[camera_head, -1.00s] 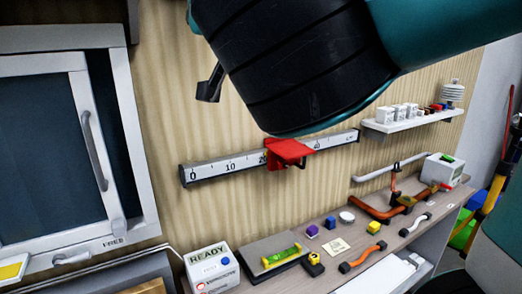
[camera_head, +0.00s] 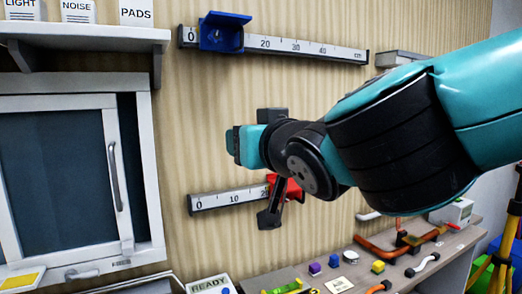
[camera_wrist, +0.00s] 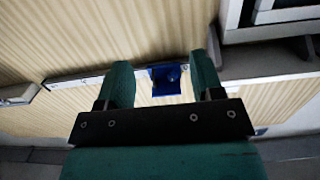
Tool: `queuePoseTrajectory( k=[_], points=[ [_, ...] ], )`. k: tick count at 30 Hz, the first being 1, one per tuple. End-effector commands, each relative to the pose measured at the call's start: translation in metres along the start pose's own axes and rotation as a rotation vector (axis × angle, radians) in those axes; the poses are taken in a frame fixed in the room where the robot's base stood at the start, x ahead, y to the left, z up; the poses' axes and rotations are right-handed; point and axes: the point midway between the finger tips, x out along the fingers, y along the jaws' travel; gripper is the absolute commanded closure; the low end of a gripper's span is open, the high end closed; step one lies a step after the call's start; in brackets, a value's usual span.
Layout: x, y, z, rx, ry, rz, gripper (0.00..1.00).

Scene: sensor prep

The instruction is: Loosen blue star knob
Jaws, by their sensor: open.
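A blue slider (camera_head: 222,33) sits near the 0 end of the upper ruler rail (camera_head: 300,46), high on the wall. I cannot make out a star-shaped knob on it in the head view. In the wrist view, the blue slider (camera_wrist: 166,79) shows beyond and between my two teal fingers, with a darker blue part on it that may be the knob. My gripper (camera_wrist: 160,66) is open, with nothing between its fingers. In the head view my arm reaches in from the right, with its end below the blue slider and apart from it.
A red slider (camera_head: 283,187) on the lower rail (camera_head: 226,199) is partly hidden behind my arm. A shelf (camera_head: 80,33) with labelled boxes juts out at upper left, above a sliding-door cabinet (camera_head: 60,180). A bench below holds small blocks and handles.

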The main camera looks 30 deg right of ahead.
Motion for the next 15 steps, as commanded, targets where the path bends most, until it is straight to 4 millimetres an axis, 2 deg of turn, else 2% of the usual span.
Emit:
queuePoseTrajectory(
  k=[6, 15],
  points=[
    [-0.0004, -0.0035, 0.0109, -0.006, -0.037, -0.018, 0.39],
    [-0.0004, -0.0052, 0.0114, -0.006, -0.038, -0.022, 0.39]
  ],
)
